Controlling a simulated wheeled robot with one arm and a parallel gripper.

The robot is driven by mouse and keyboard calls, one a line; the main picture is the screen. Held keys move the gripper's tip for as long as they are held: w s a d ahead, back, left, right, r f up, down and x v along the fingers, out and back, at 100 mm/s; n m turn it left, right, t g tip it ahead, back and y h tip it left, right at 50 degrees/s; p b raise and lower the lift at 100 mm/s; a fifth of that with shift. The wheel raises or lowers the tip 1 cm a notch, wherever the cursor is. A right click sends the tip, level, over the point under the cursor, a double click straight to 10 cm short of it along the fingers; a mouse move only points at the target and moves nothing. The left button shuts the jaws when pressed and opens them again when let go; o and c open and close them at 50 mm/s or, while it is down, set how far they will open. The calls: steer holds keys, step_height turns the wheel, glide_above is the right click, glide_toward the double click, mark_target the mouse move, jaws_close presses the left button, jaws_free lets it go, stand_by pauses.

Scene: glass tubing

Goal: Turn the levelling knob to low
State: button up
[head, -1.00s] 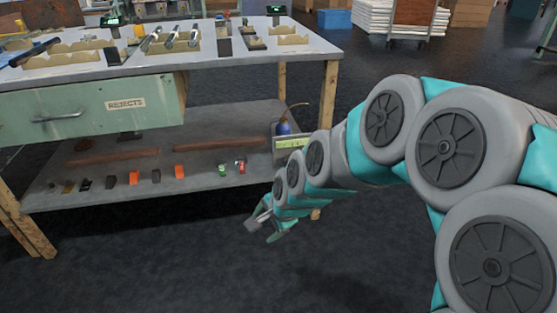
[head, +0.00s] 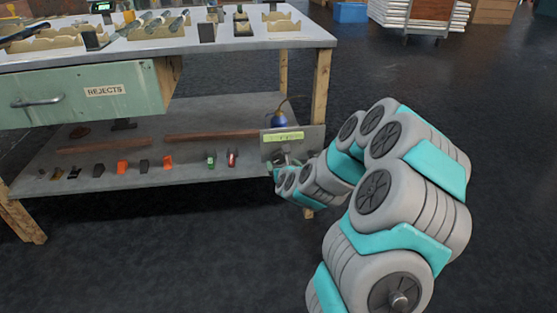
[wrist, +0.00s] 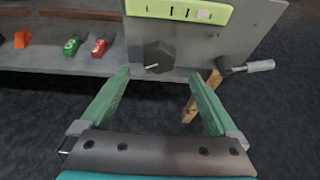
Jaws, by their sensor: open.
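A dark faceted knob (wrist: 158,57) with a small light pointer mark sits on a grey panel (wrist: 225,40) under a yellow-green label strip. The strip has dark marks and one pale patch; I cannot read any words. My gripper (wrist: 158,76) is open and empty. Its two green fingers point at the panel, with the knob ahead between the fingertips and apart from them. In the head view, the panel (head: 316,143) stands at the bench's lower right corner. My gripper (head: 281,172) is small there, in front of the panel's lower left, and the knob cannot be made out.
A lever with a grey handle (wrist: 250,67) sticks out right of the knob. Green (wrist: 72,46) and red (wrist: 99,48) items lie on the lower shelf (head: 190,175), left of the panel. A wooden bench leg (head: 320,85) stands by the panel. The floor in front is clear.

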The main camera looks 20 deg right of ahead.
mark_target(279, 159)
steer(key=shift+x, duration=3.1)
steer(key=shift+r, duration=0.1)
steer(key=c, duration=1.4)
